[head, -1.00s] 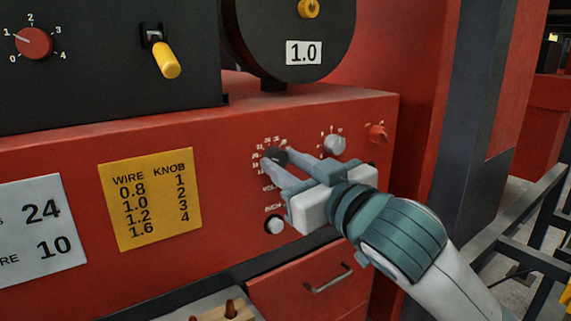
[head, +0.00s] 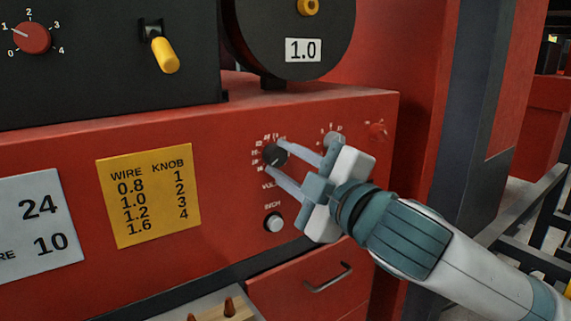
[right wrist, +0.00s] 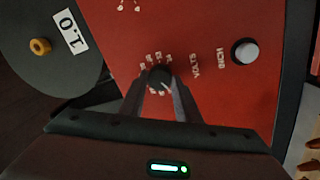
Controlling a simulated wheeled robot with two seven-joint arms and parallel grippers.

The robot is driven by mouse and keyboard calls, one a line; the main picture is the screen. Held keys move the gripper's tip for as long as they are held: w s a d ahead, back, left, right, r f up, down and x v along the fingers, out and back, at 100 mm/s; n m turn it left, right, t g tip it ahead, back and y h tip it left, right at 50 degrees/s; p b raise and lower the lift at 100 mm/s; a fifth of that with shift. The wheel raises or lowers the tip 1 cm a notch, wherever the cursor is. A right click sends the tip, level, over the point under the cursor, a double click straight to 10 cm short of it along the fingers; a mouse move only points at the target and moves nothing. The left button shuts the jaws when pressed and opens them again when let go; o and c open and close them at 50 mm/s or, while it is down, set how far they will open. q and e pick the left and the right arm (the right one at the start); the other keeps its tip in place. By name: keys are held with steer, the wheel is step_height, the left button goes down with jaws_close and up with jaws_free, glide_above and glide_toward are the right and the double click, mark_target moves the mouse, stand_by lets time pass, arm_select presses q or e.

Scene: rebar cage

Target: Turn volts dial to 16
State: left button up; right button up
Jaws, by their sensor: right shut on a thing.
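The black volts dial (head: 274,156) sits on the red front panel (head: 60,160), with a ring of small white numbers around it. The numbers are too small to read surely. My right gripper (head: 277,159) is shut on the dial, one finger at its upper right and one at its lower side. The dial also shows in the right wrist view (right wrist: 159,77) between the two fingertips (right wrist: 160,86). A pale pointer mark shows on the dial's face; the number it points at cannot be told. My left gripper is not in view.
A white button (head: 274,223) is below the dial. A yellow wire chart (head: 150,196) and white card (head: 40,225) are left. A drawer handle (head: 330,278) is below.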

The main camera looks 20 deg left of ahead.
steer(key=shift+n, duration=1.5)
steer(key=o, duration=1.1)
